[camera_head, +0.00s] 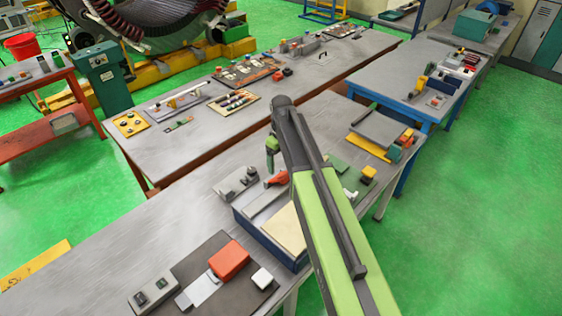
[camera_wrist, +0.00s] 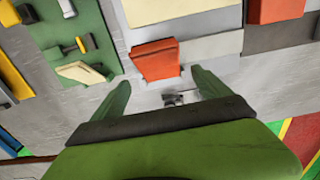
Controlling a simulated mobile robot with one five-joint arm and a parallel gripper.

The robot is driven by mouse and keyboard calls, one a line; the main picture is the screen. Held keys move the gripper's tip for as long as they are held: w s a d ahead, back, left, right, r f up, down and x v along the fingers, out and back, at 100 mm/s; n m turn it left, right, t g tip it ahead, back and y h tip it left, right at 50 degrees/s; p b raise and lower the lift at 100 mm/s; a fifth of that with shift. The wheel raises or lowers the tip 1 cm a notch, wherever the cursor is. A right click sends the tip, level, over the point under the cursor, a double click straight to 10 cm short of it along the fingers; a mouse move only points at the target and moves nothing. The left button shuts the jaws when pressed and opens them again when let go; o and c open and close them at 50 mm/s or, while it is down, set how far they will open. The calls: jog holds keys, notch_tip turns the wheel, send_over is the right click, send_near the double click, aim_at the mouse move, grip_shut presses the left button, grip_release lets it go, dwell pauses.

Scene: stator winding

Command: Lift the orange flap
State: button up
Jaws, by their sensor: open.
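An orange flap (camera_wrist: 156,60) lies in the wrist view just beyond my gripper (camera_wrist: 160,86), near a light grey panel. It seems to be the small orange-red piece (camera_head: 277,178) in the head view, just below my gripper (camera_head: 272,148). My two green fingers are spread apart and nothing is between their tips. The flap is ahead of the gap between them, and I cannot tell whether a finger touches it. A second, larger orange block (camera_head: 229,259) lies on a dark mat; part of it shows in the wrist view (camera_wrist: 275,10).
A blue-sided box (camera_head: 262,238) with a cream top stands beside my arm on the grey workbench (camera_head: 130,245). A green mat (camera_wrist: 50,30) holds small tools to the left in the wrist view. A grey switch box (camera_head: 152,293) sits near the front. Bare benchtop lies to the left.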

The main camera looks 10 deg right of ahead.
notch_tip(320, 180, up, 9)
jog(key=p, duration=0.7)
jog(key=shift+f, duration=0.15)
